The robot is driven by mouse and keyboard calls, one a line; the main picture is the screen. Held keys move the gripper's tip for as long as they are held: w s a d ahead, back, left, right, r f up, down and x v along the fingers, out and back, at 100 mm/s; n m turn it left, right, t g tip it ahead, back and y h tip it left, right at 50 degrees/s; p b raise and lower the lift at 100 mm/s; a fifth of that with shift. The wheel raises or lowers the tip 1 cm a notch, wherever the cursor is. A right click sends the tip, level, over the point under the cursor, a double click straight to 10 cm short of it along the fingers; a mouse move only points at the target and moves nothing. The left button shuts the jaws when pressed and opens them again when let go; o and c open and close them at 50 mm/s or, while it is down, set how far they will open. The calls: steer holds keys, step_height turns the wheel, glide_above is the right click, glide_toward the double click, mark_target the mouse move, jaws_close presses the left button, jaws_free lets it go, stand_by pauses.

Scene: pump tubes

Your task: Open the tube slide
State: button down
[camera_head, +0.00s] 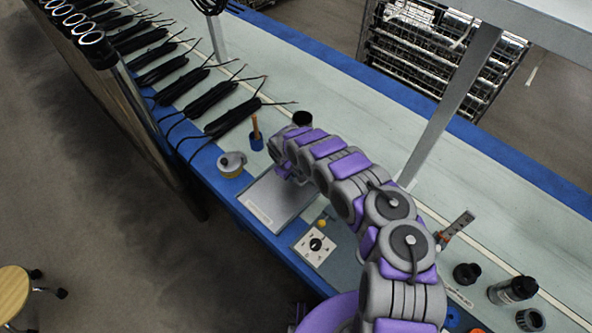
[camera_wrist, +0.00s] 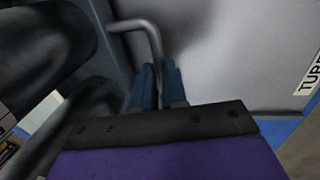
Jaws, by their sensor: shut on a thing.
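The tube slide shows in the wrist view as a flat light-grey panel (camera_wrist: 250,55) with a white label at its right edge, its dark lettering partly cut off. A bent grey handle (camera_wrist: 140,25) stands out from it. My gripper (camera_wrist: 159,72) has its blue fingers closed around the lower end of this handle. In the head view a grey unit with a flat top (camera_head: 275,203) and a pale label strip sits at the bench's near edge. My arm covers its far right part, and the fingers and handle cannot be made out there.
A small round pot (camera_head: 231,164) and a blue holder with an orange-handled tool (camera_head: 256,137) stand beyond the unit. A white dial box (camera_head: 314,246) is nearer. Several black cable bundles (camera_head: 233,117) lie at upper left. Dark cylinders (camera_head: 513,290) stand at right.

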steer(key=s+a, duration=0.2)
steer(key=s, duration=0.1)
steer(key=s+a, duration=0.5)
steer(key=s, duration=0.1)
steer(key=shift+s+a, duration=0.25)
steer(key=shift+s, duration=0.1)
steer(key=c, duration=1.2)
jaws_free()
steer(key=shift+o, duration=0.2)
steer(key=shift+r, duration=0.1)
step_height(320, 180, up, 17)
steer(key=s+a+p, duration=0.2)
steer(key=p, duration=0.3)
steer(key=shift+s, duration=0.15)
steer(key=shift+f, duration=0.2)
